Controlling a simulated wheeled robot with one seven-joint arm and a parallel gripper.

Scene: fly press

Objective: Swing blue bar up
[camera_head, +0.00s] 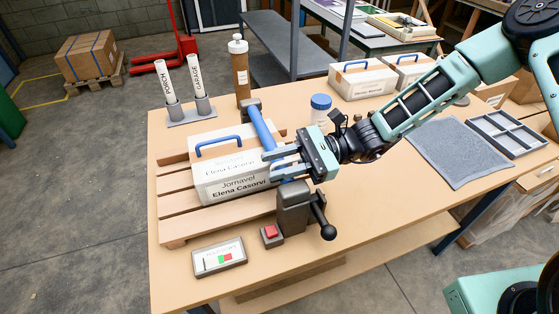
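The blue bar (262,131) runs over the right side of a white case with a blue handle (222,165). Its far end meets a dark grey bracket (250,107), and its near end runs toward a grey block (293,206) with a black ball lever. My gripper (280,160) is at the near part of the bar, its fingers pointing left and overlapping it. I cannot tell if the fingers are closed on the bar or only around it. The fingers and wrist hide the bar's near end.
The case stands on a wooden slatted base (175,209). A red button box (271,234) and a small display panel (219,257) sit in front. A brown bottle (239,70), a blue-lidded jar (320,109) and two labelled tubes (166,85) stand behind. A grey mat (450,150) lies right.

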